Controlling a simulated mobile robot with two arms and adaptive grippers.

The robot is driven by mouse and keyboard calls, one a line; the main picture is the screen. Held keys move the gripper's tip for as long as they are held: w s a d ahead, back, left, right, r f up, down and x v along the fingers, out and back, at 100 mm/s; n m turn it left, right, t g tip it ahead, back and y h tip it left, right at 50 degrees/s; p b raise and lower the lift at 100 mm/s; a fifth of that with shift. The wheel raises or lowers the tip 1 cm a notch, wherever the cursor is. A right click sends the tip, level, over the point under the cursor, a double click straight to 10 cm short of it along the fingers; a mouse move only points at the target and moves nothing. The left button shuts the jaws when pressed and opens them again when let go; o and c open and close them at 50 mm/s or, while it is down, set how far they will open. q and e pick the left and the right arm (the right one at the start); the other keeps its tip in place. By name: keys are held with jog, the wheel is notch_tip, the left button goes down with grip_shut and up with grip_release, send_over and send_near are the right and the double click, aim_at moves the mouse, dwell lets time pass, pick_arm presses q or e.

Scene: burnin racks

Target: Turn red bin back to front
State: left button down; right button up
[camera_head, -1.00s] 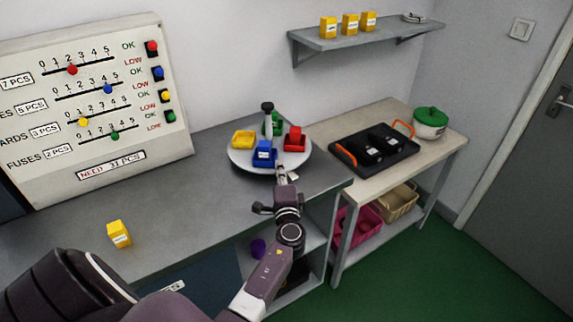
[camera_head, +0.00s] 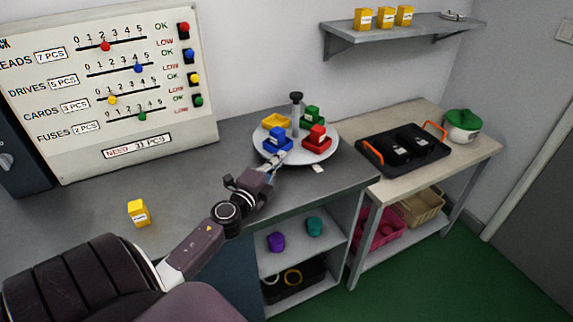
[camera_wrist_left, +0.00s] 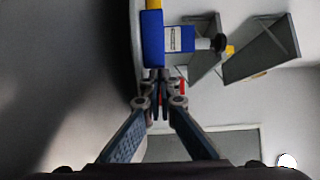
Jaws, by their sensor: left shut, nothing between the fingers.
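The red bin (camera_head: 318,137) sits at the front right of a round white turntable (camera_head: 300,154) on the grey bench. A blue bin (camera_head: 276,143) is at its front left, a yellow bin (camera_head: 275,121) at the back left and a green bin (camera_head: 312,114) at the back right, around a dark-topped post (camera_head: 296,108). My left gripper (camera_head: 277,158) is shut and empty at the turntable's front edge, close to the blue bin. In the left wrist view the shut fingertips (camera_wrist_left: 160,84) are just below the blue bin (camera_wrist_left: 154,42); contact is unclear. My right gripper is not seen.
A yellow box (camera_head: 138,212) stands on the bench at left. A white tag (camera_head: 319,168) lies near the turntable. A black tray (camera_head: 420,158) with orange handles and a green-lidded pot (camera_head: 462,125) are on the right table. A board with sliders (camera_head: 105,95) stands behind.

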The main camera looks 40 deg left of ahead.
aim_at(270, 149)
pick_arm(q)
jog(key=shift+s+a+f+m+h+b, duration=0.1)
jog(key=shift+s+a+m+h+b, duration=0.15)
jog(key=shift+a+m+h+b, duration=0.65)
jog(key=shift+s+a+f+m+h+b, duration=0.15)
jog(key=shift+a+m+h+b, duration=0.35)
jog(key=shift+a+h+b, duration=0.6)
jog(key=shift+s+a+r, duration=0.1)
jog(key=shift+a+r, duration=0.1)
jog(key=shift+a, duration=0.5)
jog(key=shift+a+b, duration=0.1)
jog(key=shift+b, duration=0.2)
jog(key=shift+a, duration=0.1)
